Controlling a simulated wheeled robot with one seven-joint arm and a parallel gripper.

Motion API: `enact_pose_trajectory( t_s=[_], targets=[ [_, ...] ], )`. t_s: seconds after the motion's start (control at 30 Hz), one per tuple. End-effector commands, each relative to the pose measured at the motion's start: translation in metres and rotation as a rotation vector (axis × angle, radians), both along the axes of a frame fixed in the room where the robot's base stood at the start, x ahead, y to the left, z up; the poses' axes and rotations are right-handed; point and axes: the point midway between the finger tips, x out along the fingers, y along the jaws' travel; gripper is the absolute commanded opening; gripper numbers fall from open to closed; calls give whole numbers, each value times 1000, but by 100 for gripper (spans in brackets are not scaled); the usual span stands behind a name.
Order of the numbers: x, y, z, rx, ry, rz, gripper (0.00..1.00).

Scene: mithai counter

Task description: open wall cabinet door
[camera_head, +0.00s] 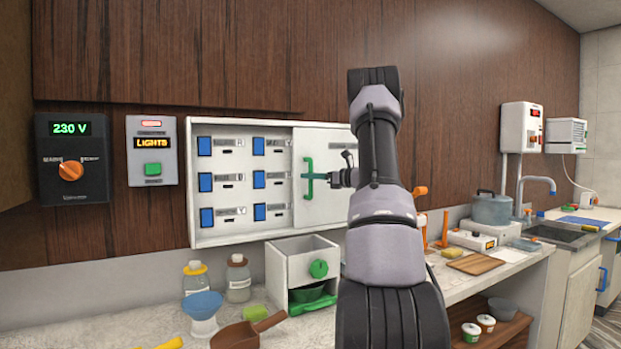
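The white wall cabinet (245,236) is mounted low on the wood-panelled wall. Its left part is uncovered and shows rows of blue switches (205,147) with labels. A white door panel (318,210) covers the part to the right. A green upright handle (308,178) sits near the panel's left edge. My gripper (331,178) is at the handle, just right of it in the picture. It is small and dark here, and I cannot tell whether its fingers are around the handle or apart. My arm hides the cabinet's right end.
Below the cabinet, the counter holds a white box (303,265) with a green knob, jars (238,280), a blue bowl (203,306) and a brown scoop (245,334). A voltage panel (73,190) and a lights panel (152,180) are on the wall at left. A pot (491,208) stands at right.

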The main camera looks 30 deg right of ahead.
Motion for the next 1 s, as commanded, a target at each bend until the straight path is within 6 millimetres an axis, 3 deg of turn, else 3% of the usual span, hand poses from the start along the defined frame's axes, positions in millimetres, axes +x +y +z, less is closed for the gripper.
enact_pose_trajectory(
  t_s=[0.37,0.8,1.0],
  targets=[
    [-7,-5,0,-1,1,-2,35],
    [-74,-51,0,0,0,-3,35],
    [-89,-60,-1,1,1,-1,35]
  ],
)
